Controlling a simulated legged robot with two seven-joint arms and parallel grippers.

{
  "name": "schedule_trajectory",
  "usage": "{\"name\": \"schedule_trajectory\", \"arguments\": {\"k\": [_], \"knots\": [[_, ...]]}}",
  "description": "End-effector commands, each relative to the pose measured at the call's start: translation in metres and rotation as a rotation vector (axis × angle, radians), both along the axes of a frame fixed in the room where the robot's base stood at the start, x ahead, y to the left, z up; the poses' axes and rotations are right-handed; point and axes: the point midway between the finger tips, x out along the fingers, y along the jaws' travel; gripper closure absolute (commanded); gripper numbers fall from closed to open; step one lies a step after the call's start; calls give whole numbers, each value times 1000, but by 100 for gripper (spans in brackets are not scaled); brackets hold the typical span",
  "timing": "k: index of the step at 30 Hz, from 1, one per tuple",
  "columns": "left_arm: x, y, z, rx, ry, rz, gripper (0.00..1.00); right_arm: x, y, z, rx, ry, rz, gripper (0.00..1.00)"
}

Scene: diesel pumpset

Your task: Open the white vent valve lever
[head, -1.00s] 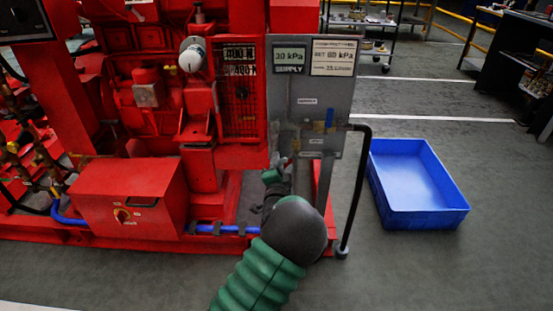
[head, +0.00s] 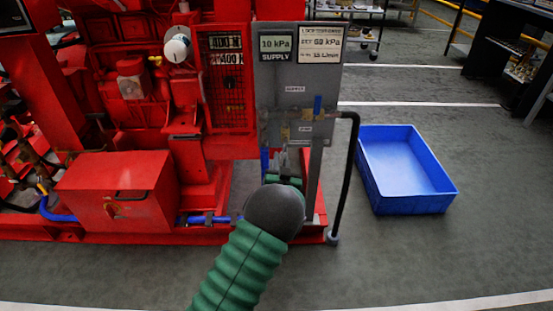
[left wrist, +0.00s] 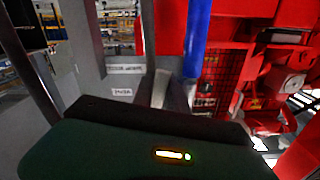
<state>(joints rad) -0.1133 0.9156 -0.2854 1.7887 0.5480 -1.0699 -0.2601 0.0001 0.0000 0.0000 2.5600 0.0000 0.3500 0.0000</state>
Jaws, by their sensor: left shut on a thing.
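The grey panel (head: 297,85) carries a supply readout (head: 277,46) of 10 kPa and a blue lever (head: 318,105) pointing up. Brass fittings (head: 285,133) show near its lower edge. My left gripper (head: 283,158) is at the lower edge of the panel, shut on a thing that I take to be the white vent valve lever. The lever itself is hidden by the fingers. In the left wrist view the fingers (left wrist: 163,92) are close together, beside the small panel label (left wrist: 122,92). My right gripper is not in view.
A vertical blue pipe (left wrist: 196,40) stands close beside the fingers. A black hose (head: 347,180) runs down the right side of the panel to the floor. The red pumpset (head: 115,195) fills the left. A blue bin (head: 405,170) stands on open floor at the right.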

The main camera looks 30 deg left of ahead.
Motion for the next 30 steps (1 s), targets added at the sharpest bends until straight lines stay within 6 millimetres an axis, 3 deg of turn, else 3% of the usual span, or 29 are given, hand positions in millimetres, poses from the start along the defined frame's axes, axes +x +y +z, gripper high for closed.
{"name": "schedule_trajectory", "arguments": {"k": [1, 12, 29, 30], "knots": [[-2, -3, -11, -36, 4, 2, 100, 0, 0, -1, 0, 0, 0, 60], [5, -14, -12, -188, -89, 1, 100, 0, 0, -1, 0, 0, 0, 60], [6, -17, -13, -218, -107, -1, 100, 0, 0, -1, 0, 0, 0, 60], [6, -17, -13, -218, -107, -1, 81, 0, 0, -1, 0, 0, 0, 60]]}}
